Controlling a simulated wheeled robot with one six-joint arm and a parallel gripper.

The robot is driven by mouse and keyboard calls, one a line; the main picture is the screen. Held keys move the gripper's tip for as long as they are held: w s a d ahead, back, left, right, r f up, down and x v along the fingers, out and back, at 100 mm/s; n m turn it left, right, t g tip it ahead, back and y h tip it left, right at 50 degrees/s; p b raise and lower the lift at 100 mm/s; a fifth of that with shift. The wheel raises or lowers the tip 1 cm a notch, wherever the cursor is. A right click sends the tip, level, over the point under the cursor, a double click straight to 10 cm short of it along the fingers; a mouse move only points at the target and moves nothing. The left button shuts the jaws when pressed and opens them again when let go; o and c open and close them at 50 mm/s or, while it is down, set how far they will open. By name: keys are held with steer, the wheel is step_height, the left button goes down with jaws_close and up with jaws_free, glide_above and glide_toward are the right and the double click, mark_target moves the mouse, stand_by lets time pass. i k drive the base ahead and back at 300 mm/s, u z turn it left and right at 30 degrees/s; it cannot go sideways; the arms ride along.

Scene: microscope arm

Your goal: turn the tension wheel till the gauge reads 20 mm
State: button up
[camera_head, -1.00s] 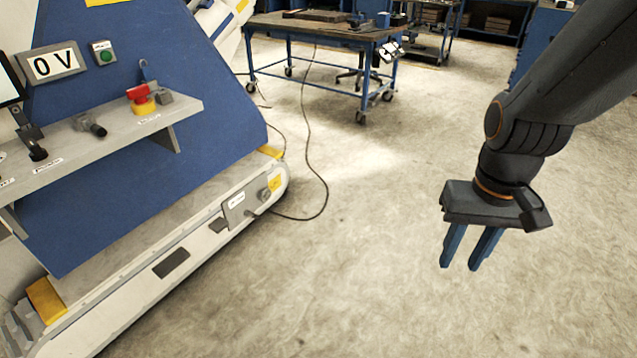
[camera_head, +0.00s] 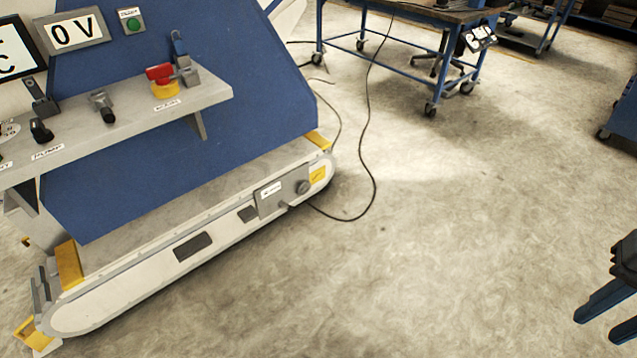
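I cannot make out a tension wheel or a millimetre gauge for certain. On the side of the long low belt-like base of the blue machine is a grey box (camera_head: 270,199) with a small white label. A small round grey knob (camera_head: 303,187) sits at its right, beside a yellow sticker; the label is too small to read. My gripper (camera_head: 598,328) is at the right edge, partly cut off, with two blue fingers apart and nothing between them. It is over bare floor, far from the machine.
A shelf (camera_head: 130,115) on the blue panel (camera_head: 200,60) carries levers and a red-and-yellow switch (camera_head: 162,80). A dark cable (camera_head: 371,150) lies on the floor by a wheeled blue workbench (camera_head: 400,45). Floor at the centre right is clear.

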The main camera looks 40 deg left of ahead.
mark_target(303, 186)
steer(key=u, duration=0.2)
steer(key=i, duration=0.7)
steer(key=u, duration=0.9)
steer(key=i, duration=0.45)
steer(key=u, duration=0.4)
